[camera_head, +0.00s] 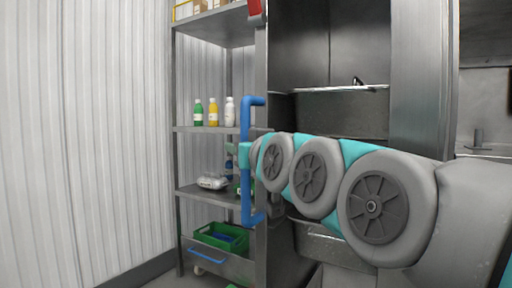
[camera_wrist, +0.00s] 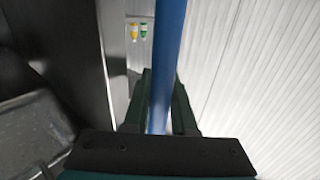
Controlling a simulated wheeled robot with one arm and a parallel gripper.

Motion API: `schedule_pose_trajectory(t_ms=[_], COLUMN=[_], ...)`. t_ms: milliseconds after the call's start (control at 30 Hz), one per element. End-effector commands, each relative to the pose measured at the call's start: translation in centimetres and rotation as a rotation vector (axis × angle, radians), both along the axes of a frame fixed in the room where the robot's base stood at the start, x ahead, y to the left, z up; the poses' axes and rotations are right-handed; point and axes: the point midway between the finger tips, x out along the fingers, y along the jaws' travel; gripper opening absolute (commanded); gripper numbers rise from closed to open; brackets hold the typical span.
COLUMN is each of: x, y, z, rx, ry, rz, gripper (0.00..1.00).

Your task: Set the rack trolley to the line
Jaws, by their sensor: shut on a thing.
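The rack trolley (camera_head: 262,75) is a tall grey metal rack with several shelves in the middle of the head view. A blue upright handle (camera_head: 246,199) is fixed to its near right side. My gripper (camera_head: 240,156) is at the handle, partly hidden behind my arm. In the wrist view the blue bar (camera_wrist: 170,40) runs between the dark green fingers of my gripper (camera_wrist: 160,88), which are shut on it. A caster (camera_head: 197,270) shows under the rack's lower left. No floor line can be made out.
Bottles (camera_head: 213,112), a wrapped pack (camera_head: 212,181) and a green crate (camera_head: 222,236) stand on the shelves. A corrugated white wall (camera_head: 90,130) is at left. Steel units (camera_head: 420,80) stand close on the right. Little floor shows, at the bottom left.

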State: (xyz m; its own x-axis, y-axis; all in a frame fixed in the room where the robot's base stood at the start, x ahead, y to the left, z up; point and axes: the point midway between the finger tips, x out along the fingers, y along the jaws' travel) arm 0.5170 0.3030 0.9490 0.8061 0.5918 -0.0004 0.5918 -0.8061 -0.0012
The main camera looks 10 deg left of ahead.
Motion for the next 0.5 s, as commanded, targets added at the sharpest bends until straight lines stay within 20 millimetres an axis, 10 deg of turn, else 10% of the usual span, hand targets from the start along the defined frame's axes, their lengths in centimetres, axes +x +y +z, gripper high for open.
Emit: schedule_pose_trajectory(t_ms=[167,200,500], x=[-0.03,-0.03,-0.01], y=[0.03,0.03,-0.01], z=[0.17,0.18,0.12], rx=[0.001,0.001,0.0], ry=[-0.003,-0.003,-0.002], rz=[0.001,0.001,0.0], gripper=[0.0,0.26,0.55])
